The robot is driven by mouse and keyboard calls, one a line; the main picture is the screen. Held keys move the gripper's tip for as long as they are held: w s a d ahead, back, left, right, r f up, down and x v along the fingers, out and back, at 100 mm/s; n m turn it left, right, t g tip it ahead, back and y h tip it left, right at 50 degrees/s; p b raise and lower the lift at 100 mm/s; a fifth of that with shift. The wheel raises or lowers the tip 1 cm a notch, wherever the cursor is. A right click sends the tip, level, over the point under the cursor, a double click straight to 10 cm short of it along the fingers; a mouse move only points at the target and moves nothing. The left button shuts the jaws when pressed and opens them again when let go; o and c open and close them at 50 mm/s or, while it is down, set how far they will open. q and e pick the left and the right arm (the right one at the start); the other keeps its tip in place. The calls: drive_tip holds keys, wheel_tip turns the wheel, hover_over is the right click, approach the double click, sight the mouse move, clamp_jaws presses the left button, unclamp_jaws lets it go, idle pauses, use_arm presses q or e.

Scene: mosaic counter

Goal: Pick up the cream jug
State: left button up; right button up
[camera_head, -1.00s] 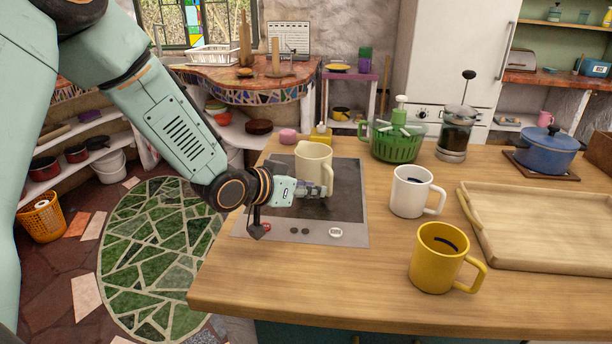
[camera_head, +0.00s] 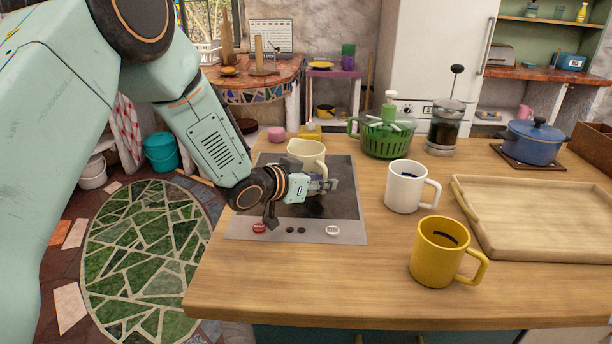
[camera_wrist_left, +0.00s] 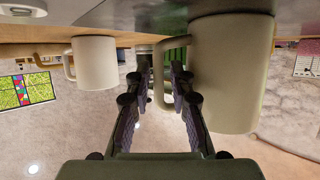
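The cream jug (camera_head: 306,149) stands upright on the dark hob (camera_head: 270,209), its handle facing right in the head view. My left gripper (camera_head: 325,185) is in front of it and hides its lower part. In the left wrist view, which is upside down, the jug (camera_wrist_left: 232,75) fills the right side. There my left gripper (camera_wrist_left: 158,82) is open, and the jug's handle shows in the gap between its two fingers. I cannot tell whether a finger touches it. My right gripper is not in view.
A white mug (camera_head: 405,188) and a yellow mug (camera_head: 436,255) stand right of the hob. A wooden tray (camera_head: 540,252) lies further right. A green basket (camera_head: 383,143) and a French press (camera_head: 445,128) stand behind.

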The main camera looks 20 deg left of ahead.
use_arm(q)
drive_tip(key=shift+w+d+f, duration=0.15)
drive_tip(key=shift+w+d, duration=0.3)
drive_tip(key=shift+s+a, duration=0.1)
drive_tip(key=shift+a, duration=0.2)
drive_tip(key=shift+c, duration=1.3)
drive_tip(key=shift+d, duration=0.2)
clamp_jaws()
drive_tip(key=shift+a, duration=0.1)
